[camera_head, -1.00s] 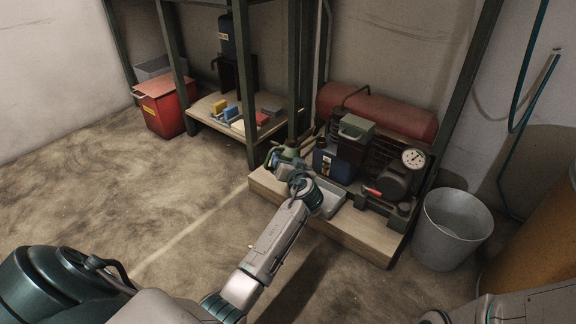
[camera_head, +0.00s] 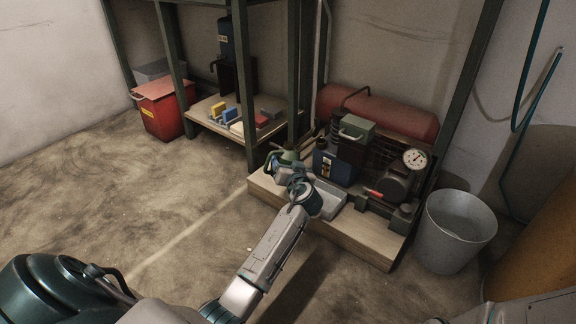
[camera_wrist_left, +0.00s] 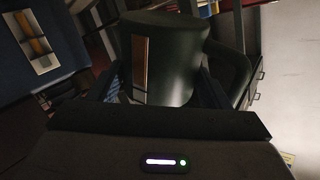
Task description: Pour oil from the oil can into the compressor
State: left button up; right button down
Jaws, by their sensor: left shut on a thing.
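A green oil can (camera_head: 284,157) is near the left end of the wooden platform, left of the compressor. My left gripper (camera_head: 289,170) is shut on it. In the left wrist view the dark green can (camera_wrist_left: 178,50) fills the space between the fingers, with its handle on the right. I cannot tell whether the can's base touches the platform. The compressor, with its red tank (camera_head: 400,117) and round gauge (camera_head: 414,158), stands on the platform. The can's spout is hard to make out. My right gripper is out of view.
A blue container (camera_head: 333,167) stands between the can and the compressor. A grey tray (camera_head: 324,205) lies in front. A metal bucket (camera_head: 455,235) stands right of the wooden platform (camera_head: 350,236). Shelf posts rise behind the can. The floor at left is open.

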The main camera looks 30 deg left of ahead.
aim_at(286, 147)
pick_arm(q)
jog(key=shift+r+p, duration=2.15)
jog(key=shift+r, duration=0.75)
